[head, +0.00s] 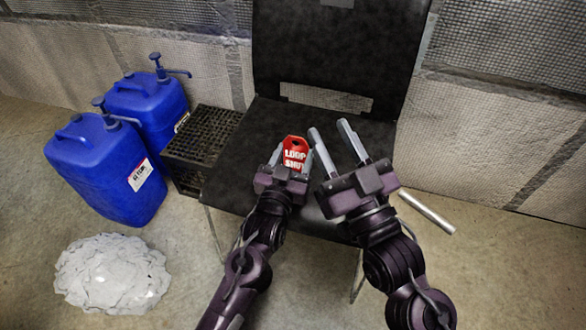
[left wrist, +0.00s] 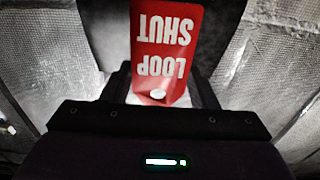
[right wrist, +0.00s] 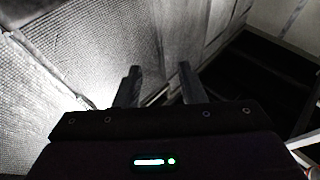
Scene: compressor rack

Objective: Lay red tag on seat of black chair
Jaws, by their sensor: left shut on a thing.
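The red tag (head: 295,153), with white letters reading LOOP SHUT, is held between the fingers of my left gripper (head: 291,160). It also fills the upper middle of the left wrist view (left wrist: 166,50). The black chair (head: 335,50) stands in front of me, and its seat (head: 262,130) lies behind and under both grippers in the head view. I cannot tell how high the tag is above the seat. My right gripper (head: 332,142) is open and empty, to the right of the tag; its spread fingers also show in the right wrist view (right wrist: 158,85).
Two blue jugs (head: 105,170) with pumps stand on the floor at left. A dark perforated crate (head: 201,150) is beside the chair. A crumpled whitish heap (head: 110,273) lies at lower left. A pale rod (head: 427,212) is right of my right gripper. Quilted wall panels (head: 490,135) are behind.

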